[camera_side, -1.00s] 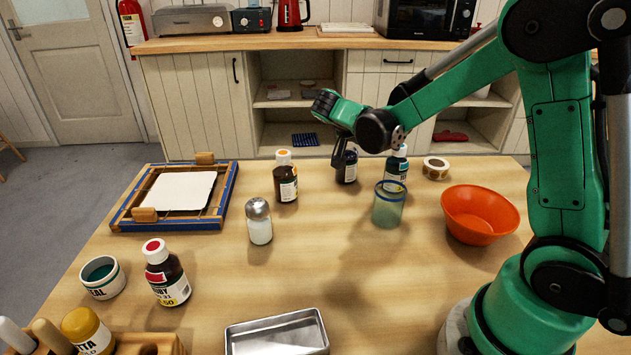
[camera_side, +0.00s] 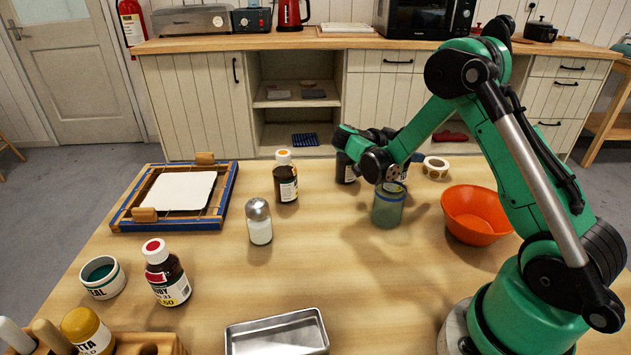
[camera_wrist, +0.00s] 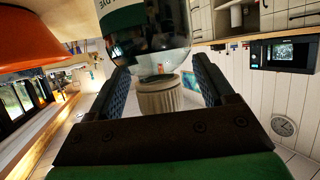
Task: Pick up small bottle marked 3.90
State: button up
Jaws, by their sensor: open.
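In the wrist view my gripper (camera_wrist: 158,84) is open. I cannot tell whether either finger touches the cap. In the side view my wrist hides most of the spot behind the glass jar (camera_side: 388,208), and my fingertips are not clear there. A dark bottle (camera_side: 345,169) stands just left of it, partly covered by my arm. I can read no 3.90 on any bottle.
An orange bowl (camera_side: 474,216) and a tape roll (camera_side: 435,166) stand to the right. A brown bottle (camera_side: 286,181), a shaker (camera_side: 259,222) and a red-capped bottle (camera_side: 166,275) stand to the left. A metal tray (camera_side: 276,334) lies in front. The table's middle is clear.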

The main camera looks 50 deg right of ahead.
grip_shut()
jog(key=shift+r, duration=0.1)
dwell(0.3)
